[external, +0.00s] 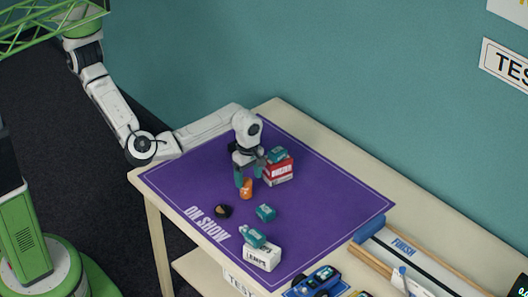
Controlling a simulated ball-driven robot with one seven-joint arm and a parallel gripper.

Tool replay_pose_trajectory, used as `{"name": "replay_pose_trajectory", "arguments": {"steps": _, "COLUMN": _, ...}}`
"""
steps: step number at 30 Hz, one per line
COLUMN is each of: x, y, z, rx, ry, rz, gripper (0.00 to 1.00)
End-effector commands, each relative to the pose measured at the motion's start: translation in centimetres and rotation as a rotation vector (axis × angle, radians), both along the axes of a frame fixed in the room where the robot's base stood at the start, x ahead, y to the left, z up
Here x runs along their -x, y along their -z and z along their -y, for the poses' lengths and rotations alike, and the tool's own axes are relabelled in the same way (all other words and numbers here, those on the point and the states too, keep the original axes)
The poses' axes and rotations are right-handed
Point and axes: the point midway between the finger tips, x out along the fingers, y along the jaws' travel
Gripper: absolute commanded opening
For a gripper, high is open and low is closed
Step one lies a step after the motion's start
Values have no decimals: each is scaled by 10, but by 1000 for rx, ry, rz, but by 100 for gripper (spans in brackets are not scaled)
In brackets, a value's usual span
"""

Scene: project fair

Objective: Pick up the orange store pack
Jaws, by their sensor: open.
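The orange store pack (246,188) is a small upright orange piece on the purple mat (330,195), left of the red and white box. My gripper (249,182) points down right at the pack, with its teal fingers by the pack's upper part. The jaws are open. The fingers partly hide the pack's top, and I cannot tell whether they touch it.
A red and white box (279,173) with a teal piece (277,155) on top stands close on the right. A black round item (223,211), a teal block (266,212) and a white box (262,258) bearing a teal item (253,236) lie nearer the front. The mat's right side is clear.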

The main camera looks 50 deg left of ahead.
Motion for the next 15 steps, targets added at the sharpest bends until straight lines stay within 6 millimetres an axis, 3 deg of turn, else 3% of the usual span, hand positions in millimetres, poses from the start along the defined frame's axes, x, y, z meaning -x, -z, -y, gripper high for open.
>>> {"name": "replay_pose_trajectory", "arguments": {"steps": 15, "x": 5, "y": 53, "z": -5, "rx": 1, "ry": 3, "rz": -1, "gripper": 74}}
